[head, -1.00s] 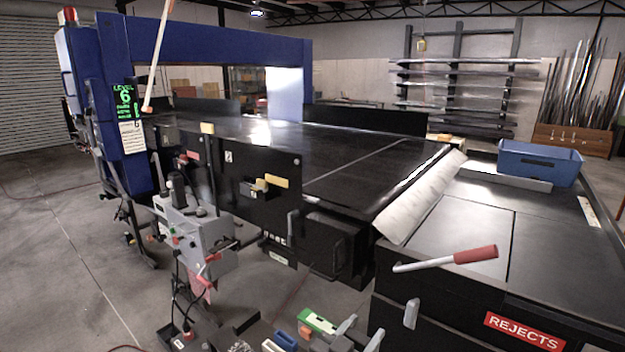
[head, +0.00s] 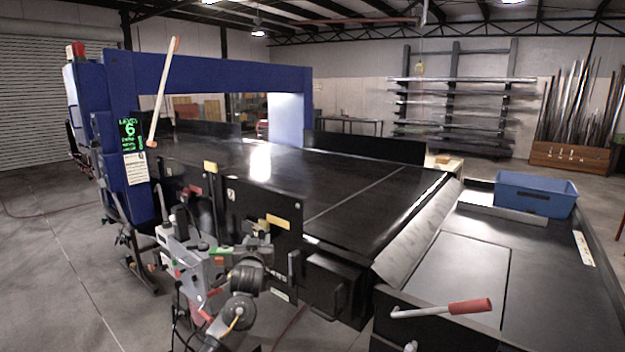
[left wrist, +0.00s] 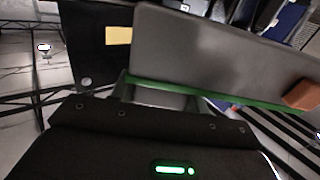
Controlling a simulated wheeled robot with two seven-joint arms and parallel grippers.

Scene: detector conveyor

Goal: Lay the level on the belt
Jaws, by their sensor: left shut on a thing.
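My left arm comes up from the bottom of the head view, and its gripper (head: 260,236) is in front of the machine's black side panel. In the left wrist view the gripper (left wrist: 160,92) is shut on a long grey piece with a green edge, which looks like the level (left wrist: 230,104). An orange-brown block shows at its right end. The black belt (head: 345,170) lies beyond and above the gripper and looks bare. My right gripper is not in view.
A blue gantry (head: 215,72) spans the belt. To the right are a sloped plate (head: 415,235), a red-handled lever (head: 468,307) and a blue bin (head: 535,193). The belt's middle is clear.

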